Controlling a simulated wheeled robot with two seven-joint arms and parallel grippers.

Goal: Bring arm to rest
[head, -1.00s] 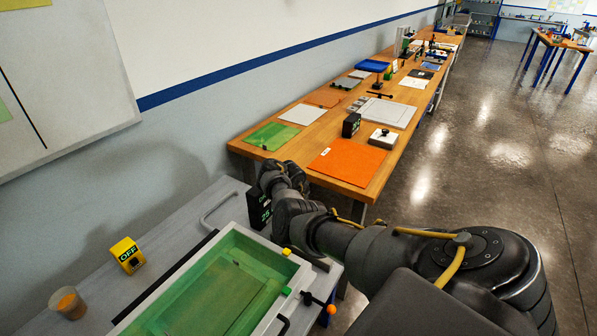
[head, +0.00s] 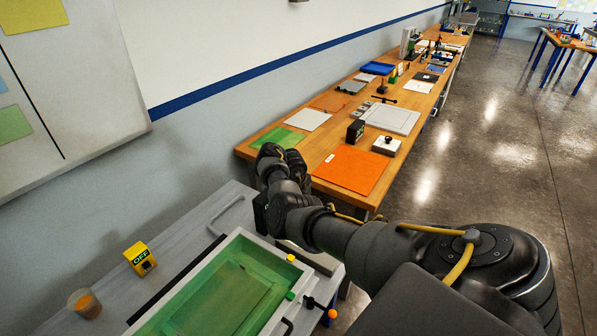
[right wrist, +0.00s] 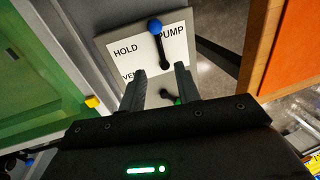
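My right arm (head: 365,250) comes in from the right in the head view and bends over the corner of the bench by the green bath (head: 284,264). Its gripper is hidden in that view. In the right wrist view my right gripper (right wrist: 159,82) has its two fingers apart, with nothing held between them. Beyond the fingertips is a white panel (right wrist: 122,60) marked HOLD and PUMP, with a third word partly covered. A lever with a blue ball (right wrist: 155,26) stands at the panel. My left gripper is not in view.
The bath's light rim also shows in the right wrist view (right wrist: 45,135). A yellow OFF box (head: 140,258) and a cup (head: 84,303) stand left of the bath. The wooden table (head: 322,137) beyond holds an orange sheet (head: 352,169) and several tools. Open floor (head: 500,150) lies right.

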